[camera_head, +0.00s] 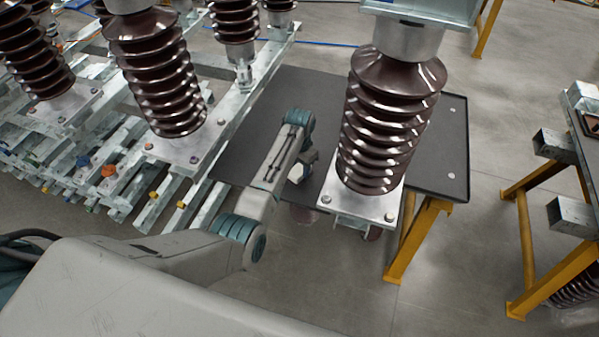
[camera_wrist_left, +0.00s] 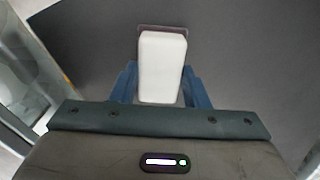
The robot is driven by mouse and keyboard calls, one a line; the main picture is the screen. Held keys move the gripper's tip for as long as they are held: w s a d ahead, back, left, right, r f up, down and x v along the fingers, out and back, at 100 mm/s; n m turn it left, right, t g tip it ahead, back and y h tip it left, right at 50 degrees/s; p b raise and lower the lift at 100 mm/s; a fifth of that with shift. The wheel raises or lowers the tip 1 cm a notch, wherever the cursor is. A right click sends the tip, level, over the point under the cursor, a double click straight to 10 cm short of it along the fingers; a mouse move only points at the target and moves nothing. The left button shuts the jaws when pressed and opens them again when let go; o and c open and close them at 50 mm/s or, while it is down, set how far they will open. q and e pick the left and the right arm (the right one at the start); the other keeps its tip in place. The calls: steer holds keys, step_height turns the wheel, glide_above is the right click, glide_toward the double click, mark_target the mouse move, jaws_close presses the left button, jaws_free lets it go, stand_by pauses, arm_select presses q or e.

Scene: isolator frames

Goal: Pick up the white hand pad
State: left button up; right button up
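The white hand pad (camera_wrist_left: 162,65) is a pale rounded block in the left wrist view, with a brownish edge showing at its far end. It lies between the two blue fingers of my left gripper (camera_wrist_left: 161,80), their tips right beside its sides. I cannot tell whether they press on it or whether it is lifted. In the head view my left gripper (camera_head: 303,162) reaches down over the black tabletop (camera_head: 262,120), partly hidden by its own arm. A small white patch shows by it. My right gripper is in neither view.
A large brown ribbed insulator (camera_head: 385,120) on a metal plate stands just right of my left arm. More insulators (camera_head: 160,85) stand on a metal frame at left. A yellow-legged stand (camera_head: 545,215) is at far right. Bare dark surface surrounds the pad.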

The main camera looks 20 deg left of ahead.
arm_select(q)
steer(key=shift+c, duration=1.4)
steer(key=shift+r, duration=0.15)
